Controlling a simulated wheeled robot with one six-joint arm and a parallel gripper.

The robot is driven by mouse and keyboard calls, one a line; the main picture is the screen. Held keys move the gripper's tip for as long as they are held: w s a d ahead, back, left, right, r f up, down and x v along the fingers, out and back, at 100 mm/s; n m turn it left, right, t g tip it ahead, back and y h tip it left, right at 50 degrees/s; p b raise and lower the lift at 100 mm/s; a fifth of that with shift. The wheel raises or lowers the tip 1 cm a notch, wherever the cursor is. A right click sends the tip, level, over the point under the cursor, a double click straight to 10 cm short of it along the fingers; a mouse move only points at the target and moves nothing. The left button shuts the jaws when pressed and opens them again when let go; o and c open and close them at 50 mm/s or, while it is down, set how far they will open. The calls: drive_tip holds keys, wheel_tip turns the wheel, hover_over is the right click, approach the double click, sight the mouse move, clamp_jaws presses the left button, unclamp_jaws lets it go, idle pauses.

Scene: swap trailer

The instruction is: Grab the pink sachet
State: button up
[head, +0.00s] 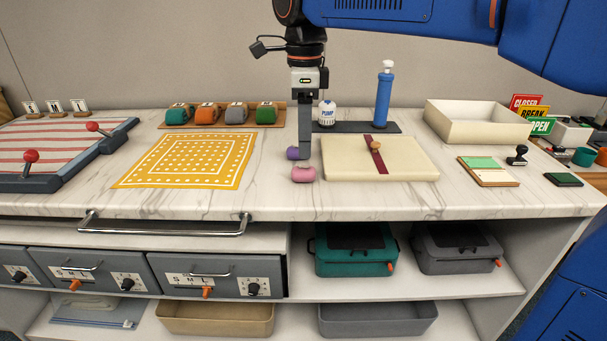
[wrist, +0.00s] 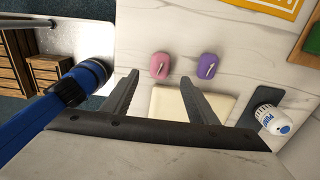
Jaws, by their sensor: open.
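The pink sachet (head: 304,174), a small rounded pouch, lies on the marble counter near its front edge, just left of the cream board. In the wrist view the pink sachet (wrist: 159,67) shows between and just beyond my fingertips. My gripper (head: 305,155) points down over the counter, close behind the pink sachet in the head view. In the wrist view my gripper (wrist: 160,78) has its fingers wide apart with nothing held. A purple sachet (head: 293,153) lies close behind the pink one, partly hidden by my finger; it also shows in the wrist view (wrist: 208,66).
The cream board (head: 340,160) with a maroon strap is right of the sachets. A yellow dotted mat (head: 150,180) lies left. Bare counter lies in front of the pink sachet.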

sight(303, 169)
drive_tip(key=shift+a+f, duration=0.1)
drive_tip(key=shift+f, duration=3.7)
drive_tip(key=c, duration=1.1)
